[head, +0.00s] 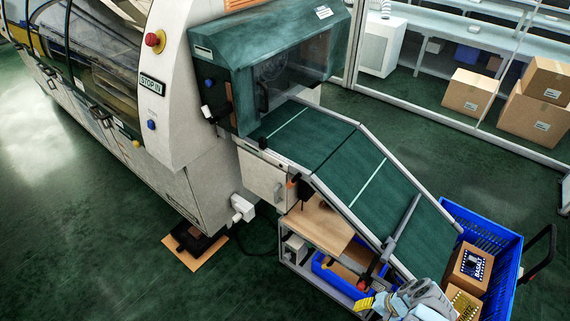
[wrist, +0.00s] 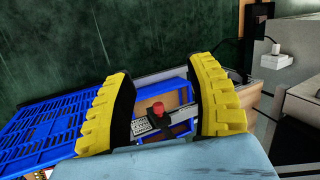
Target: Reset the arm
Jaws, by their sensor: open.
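My gripper (head: 367,303) is at the bottom of the head view, beside the lower end of the sloping conveyor (head: 375,180). Its yellow-and-black fingers also show in the wrist view (wrist: 162,105), spread apart with nothing between them. Behind the gap, a red knob (wrist: 158,108) on a metal bar appears farther off. Part of my arm is cut off by the bottom edge of the head view.
A blue crate (head: 513,245) holding boxes (head: 468,268) stands at the conveyor's lower end, with a dark handle on its right. A wooden-topped bench (head: 318,222) with a blue bin (head: 330,275) sits left of my gripper. The wave solder machine (head: 190,120) fills the left. Green floor (head: 90,240) is open at lower left.

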